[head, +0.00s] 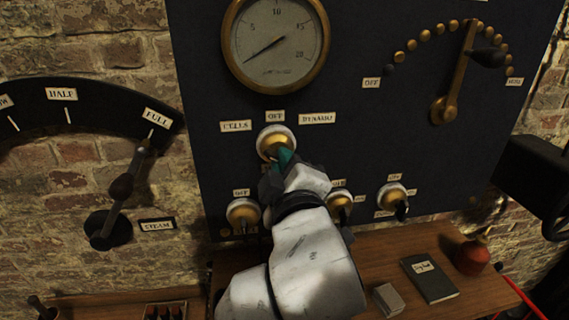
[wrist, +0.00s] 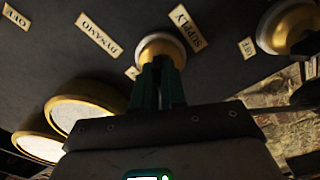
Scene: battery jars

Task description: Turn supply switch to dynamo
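The supply switch (head: 275,139) is a round brass knob on a pale base, on the dark panel below the gauge. The labels CELLS (head: 236,126), OFF (head: 276,116) and DYNAMO (head: 317,118) stand above it, left to right. My gripper (head: 284,157) is at the switch's lower front, with its green fingers against it. In the wrist view the switch (wrist: 161,45) is straight ahead of the fingers (wrist: 158,84), which are close together about its handle. The handle is hidden between them, so its pointing direction cannot be read. The SUPPLY label (wrist: 187,28) shows beside the switch.
Smaller brass switches stand below: left (head: 243,213), middle (head: 340,203), right (head: 394,197). A brass lever (head: 456,85) is at upper right and a steam lever (head: 121,188) at left. A wooden shelf (head: 458,294) below holds a dark book (head: 429,278) and a red flask (head: 471,257).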

